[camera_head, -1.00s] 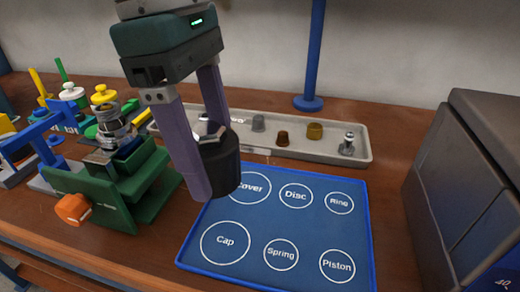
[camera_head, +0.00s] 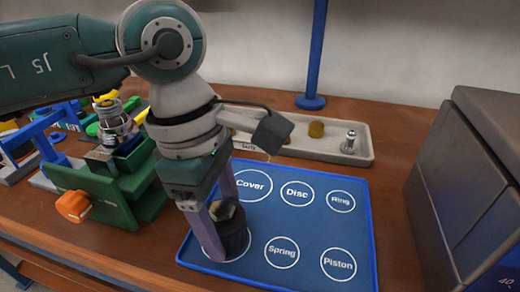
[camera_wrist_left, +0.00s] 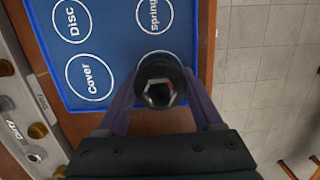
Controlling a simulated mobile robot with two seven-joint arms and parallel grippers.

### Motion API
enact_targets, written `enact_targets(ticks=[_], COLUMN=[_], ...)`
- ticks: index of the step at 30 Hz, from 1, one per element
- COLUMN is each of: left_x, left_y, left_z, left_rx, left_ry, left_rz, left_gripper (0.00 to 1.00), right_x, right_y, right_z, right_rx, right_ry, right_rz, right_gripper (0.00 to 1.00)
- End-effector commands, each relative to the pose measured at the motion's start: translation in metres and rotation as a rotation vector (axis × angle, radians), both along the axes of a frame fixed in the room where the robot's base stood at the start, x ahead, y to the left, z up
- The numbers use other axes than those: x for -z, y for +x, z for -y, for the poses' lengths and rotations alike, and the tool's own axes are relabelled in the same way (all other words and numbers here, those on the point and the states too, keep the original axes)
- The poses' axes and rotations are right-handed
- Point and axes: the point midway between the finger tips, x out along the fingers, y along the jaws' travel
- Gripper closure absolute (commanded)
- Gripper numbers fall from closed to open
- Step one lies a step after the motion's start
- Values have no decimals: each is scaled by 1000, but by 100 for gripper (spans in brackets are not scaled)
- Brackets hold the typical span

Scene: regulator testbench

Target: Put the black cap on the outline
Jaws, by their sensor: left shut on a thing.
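The black cap (camera_head: 233,232) is upright between the purple fingers of my left gripper (camera_head: 222,228), which is shut on it. In the head view it is over the lower-left circle of the blue mat (camera_head: 318,218). It hides the Cap label and most of that outline; a bit of white line shows around its base. I cannot tell whether its underside touches the mat. My right gripper is not in view.
The Cover, Disc, Ring, Spring and Piston outlines are bare. A grey tray (camera_head: 360,157) behind holds a brass part (camera_head: 316,129) and a metal fitting (camera_head: 349,141). A green vise (camera_head: 110,195) with an orange knob stands left; a dark machine (camera_head: 465,180) stands right.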

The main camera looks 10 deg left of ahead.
Motion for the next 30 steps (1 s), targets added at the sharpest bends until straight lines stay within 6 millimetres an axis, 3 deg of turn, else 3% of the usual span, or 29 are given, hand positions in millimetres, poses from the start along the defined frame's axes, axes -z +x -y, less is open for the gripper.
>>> enact_targets(ticks=[2,3,10,22,30], left_x=[4,3,2,-6,-62], left_y=[0,0,0,0,2], left_z=[0,0,0,-1,-10], left_rx=[0,0,0,1,1], left_ry=[0,0,0,-1,0], left_rz=[1,1,0,0,6], left_gripper=[91,30,4,3,3], right_x=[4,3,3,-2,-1], right_y=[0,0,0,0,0], right_z=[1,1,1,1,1], right_rx=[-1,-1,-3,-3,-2], right_ry=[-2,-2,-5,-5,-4], right_rz=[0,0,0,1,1], right_gripper=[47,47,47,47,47])
